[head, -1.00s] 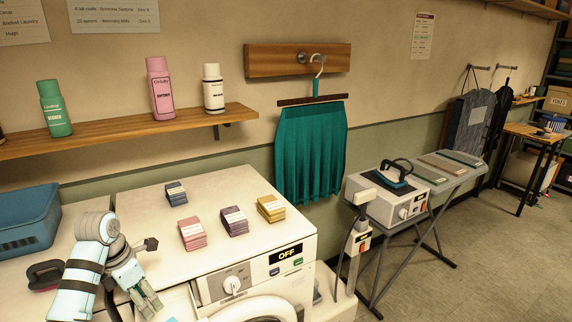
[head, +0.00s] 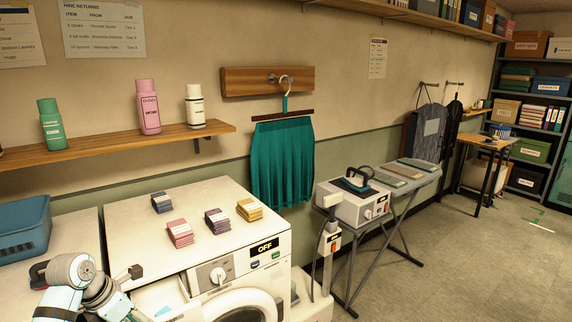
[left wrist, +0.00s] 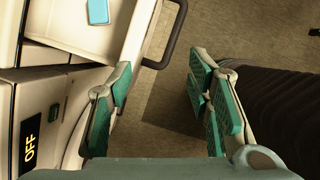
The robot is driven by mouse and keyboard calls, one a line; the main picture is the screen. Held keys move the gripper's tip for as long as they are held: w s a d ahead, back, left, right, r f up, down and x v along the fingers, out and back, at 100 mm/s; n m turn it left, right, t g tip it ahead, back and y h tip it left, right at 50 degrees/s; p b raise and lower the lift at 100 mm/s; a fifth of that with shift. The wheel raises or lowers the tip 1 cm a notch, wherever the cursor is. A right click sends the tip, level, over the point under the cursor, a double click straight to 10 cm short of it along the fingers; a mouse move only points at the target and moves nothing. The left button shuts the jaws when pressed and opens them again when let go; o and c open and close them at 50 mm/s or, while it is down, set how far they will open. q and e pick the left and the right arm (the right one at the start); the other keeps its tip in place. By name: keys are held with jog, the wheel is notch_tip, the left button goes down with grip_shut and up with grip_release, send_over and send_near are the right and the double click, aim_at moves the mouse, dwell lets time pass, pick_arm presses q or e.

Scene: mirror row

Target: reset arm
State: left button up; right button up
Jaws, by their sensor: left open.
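My left arm comes in at the lower left of the head view, low in front of the washing machine (head: 178,230). In the left wrist view my left gripper (left wrist: 165,100) is open, with nothing between its green-padded fingers. Beyond the fingers is the floor. The machine's front, with its OFF display (left wrist: 30,142), is to the left of the gripper in that view. The fingertips are hard to make out in the head view. My right gripper is not in either view.
Several cloth stacks (head: 180,233) lie on the machine top. A blue basket (head: 22,222) stands at the left. A green skirt (head: 283,165) hangs on the wall. A steam station with an iron (head: 352,203) stands right of the machine.

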pick_arm(q)
jog(key=w+d+r+t+h, duration=0.2)
jog(key=w+d+t+h, duration=0.2)
jog(key=d, duration=0.6)
jog(key=s+d+r+n+t+h, duration=0.2)
jog(key=d+r+n+t+h, duration=0.4)
jog(key=r+t, duration=0.4)
jog(key=s+a+n+t+y, duration=0.1)
jog(key=s+a+n+y, duration=0.2)
jog(key=a+n+y, duration=0.65)
jog(key=s+a+n+t+y, duration=0.2)
jog(key=n+y, duration=0.5)
jog(key=n, duration=0.7)
jog(key=s+a+f+n+g+y, duration=0.25)
jog(key=s+f+n+g, duration=0.55)
jog(key=f, duration=0.5)
jog(key=s+d+f+n+g+h, duration=0.2)
jog(key=s+d+f+g+h, duration=0.15)
jog(key=s+f, duration=0.4)
jog(key=s+d+f+n+g+h, duration=0.2)
jog(key=s+d+f+g, duration=0.3)
jog(key=s, duration=0.6)
notch_tip(320, 180, down, 23)
jog(key=s+a+g+b, duration=0.2)
jog(key=b, duration=0.1)
jog(key=s+f+b, duration=0.2)
jog(key=s+f, duration=1.2)
jog(key=shift+a+f+n+g, duration=0.15)
jog(key=shift+a+n+g, duration=0.1)
jog(key=shift+n+g, duration=0.15)
